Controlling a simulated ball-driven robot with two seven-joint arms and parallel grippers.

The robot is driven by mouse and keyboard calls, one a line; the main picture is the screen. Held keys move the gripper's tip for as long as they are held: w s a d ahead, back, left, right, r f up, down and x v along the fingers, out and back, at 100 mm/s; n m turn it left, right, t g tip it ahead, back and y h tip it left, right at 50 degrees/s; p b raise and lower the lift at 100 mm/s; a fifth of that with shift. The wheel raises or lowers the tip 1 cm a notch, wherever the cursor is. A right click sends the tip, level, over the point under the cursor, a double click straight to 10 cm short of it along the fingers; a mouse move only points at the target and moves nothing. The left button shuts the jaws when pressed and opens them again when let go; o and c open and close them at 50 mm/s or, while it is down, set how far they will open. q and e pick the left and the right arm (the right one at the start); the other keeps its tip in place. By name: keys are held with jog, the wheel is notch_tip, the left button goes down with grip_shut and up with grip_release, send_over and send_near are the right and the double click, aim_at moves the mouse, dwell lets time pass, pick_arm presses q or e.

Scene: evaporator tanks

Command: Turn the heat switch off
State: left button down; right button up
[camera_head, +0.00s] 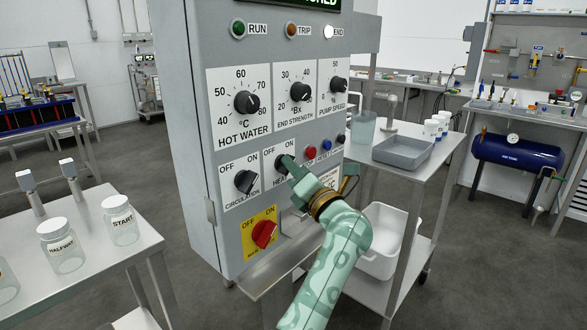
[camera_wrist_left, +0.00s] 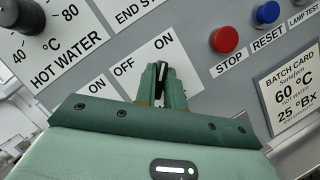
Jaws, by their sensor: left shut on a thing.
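The heat switch (camera_head: 284,161) is a black knob on a white plate marked OFF and ON, low on the grey control panel. In the left wrist view the knob (camera_wrist_left: 161,70) sits between my gripper's fingers, with its white line toward the ON side. My left gripper (camera_head: 289,170) is shut on this knob, and its fingers and wrist hide part of the plate and the HEAT label. My right gripper is in neither view.
The circulation knob (camera_head: 245,181) is close by on the left, and the red main switch (camera_head: 264,234) is below it. A red stop button (camera_head: 310,153) and a blue reset button (camera_head: 327,145) are on the right. A jar table (camera_head: 95,245) stands left of the cabinet.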

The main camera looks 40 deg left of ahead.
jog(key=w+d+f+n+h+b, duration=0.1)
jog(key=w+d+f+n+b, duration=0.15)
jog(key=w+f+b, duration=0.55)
pick_arm(q)
jog(key=shift+w+f+n+g+y+b, duration=0.15)
jog(key=shift+n+g+b, duration=1.55)
jog(key=shift+n, duration=2.55)
jog(key=shift+s+r+n+g+y+b, duration=0.1)
jog(key=shift+n+g+b, duration=0.95)
jog(key=shift+n+g, duration=2.2)
jog(key=shift+w+f+n+g+y+b, duration=0.15)
jog(key=shift+n+g+b, duration=1.05)
jog(key=shift+n, duration=4)
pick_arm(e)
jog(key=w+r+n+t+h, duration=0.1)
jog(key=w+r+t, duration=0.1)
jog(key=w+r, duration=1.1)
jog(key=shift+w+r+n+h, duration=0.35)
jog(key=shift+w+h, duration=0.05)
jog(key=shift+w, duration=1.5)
pick_arm(q)
jog(key=c, duration=1.5)
grip_release()
jog(key=shift+r, duration=0.1)
